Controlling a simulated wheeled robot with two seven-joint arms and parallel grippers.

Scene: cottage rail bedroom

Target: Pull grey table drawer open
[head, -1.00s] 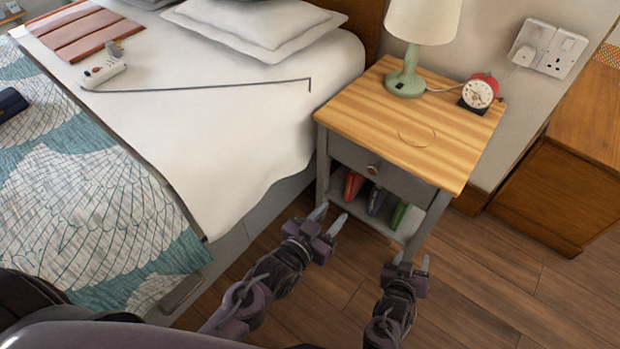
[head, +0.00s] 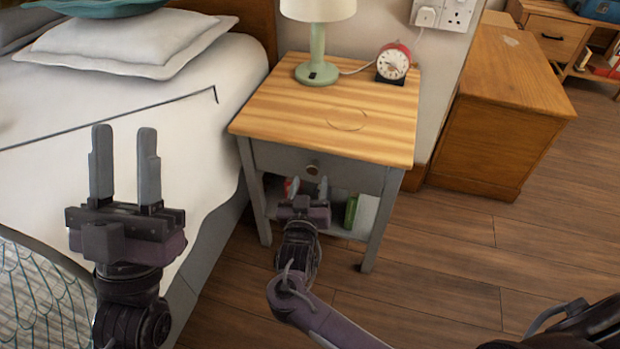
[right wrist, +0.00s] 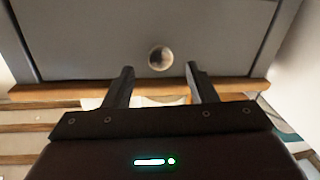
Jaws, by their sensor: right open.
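The grey table (head: 250,185) has a wooden top and a grey drawer (head: 275,158) with a round brass knob (head: 312,170). The drawer front looks flush with the frame. In the right wrist view the drawer front (right wrist: 90,45) fills the upper part, with the knob (right wrist: 160,58) just beyond and between the fingertips. My right gripper (head: 309,187) is open and empty, close in front of the knob and slightly below it in the head view. My left gripper (head: 125,165) is open and empty, raised over the bed side, well left of the table.
A green lamp (head: 317,60) and a red alarm clock (head: 393,62) stand on the tabletop. The bed (head: 200,120) is close on the left. Wooden floor (head: 450,260) is clear to the right.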

